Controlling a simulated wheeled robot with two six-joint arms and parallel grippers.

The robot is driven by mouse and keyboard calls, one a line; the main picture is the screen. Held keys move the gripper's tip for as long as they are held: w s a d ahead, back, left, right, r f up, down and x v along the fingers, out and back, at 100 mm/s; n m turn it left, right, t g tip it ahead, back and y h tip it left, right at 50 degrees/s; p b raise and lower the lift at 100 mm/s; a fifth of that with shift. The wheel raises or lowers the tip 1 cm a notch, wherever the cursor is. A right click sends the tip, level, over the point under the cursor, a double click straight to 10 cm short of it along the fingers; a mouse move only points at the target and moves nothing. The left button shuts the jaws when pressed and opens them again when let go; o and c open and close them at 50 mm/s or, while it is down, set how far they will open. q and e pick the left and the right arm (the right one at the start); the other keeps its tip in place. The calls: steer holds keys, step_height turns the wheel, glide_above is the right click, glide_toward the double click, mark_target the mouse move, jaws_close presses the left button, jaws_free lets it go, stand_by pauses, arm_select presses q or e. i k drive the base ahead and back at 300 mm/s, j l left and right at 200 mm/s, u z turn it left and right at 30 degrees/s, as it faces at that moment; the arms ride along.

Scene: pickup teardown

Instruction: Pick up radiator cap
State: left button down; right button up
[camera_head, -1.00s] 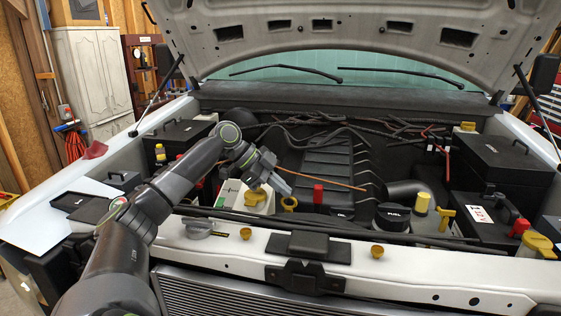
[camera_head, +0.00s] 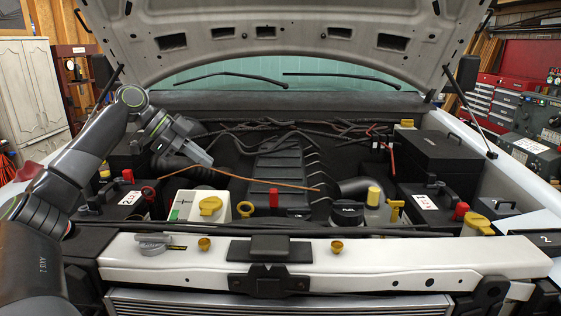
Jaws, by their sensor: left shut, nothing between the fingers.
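A grey cap with a raised grip (camera_head: 152,243), which looks like the radiator cap, sits at the left end of the white front crossmember (camera_head: 390,260). A yellow cap (camera_head: 210,205) sits on a white reservoir (camera_head: 188,210) behind the crossmember. My left gripper (camera_head: 207,158) is shut and empty, raised over the left rear of the engine bay. It is apart from both caps, well behind and above them. My right gripper is not in view.
The raised hood (camera_head: 290,20) overhangs the bay. A black FUEL cap (camera_head: 347,210) and a black box (camera_head: 450,155) stand to the right. Two small brass-coloured caps (camera_head: 204,244) sit on the crossmember. A thin brown rod (camera_head: 265,182) crosses the bay.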

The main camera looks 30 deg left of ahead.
mark_target(156, 243)
steer(key=k, duration=1.5)
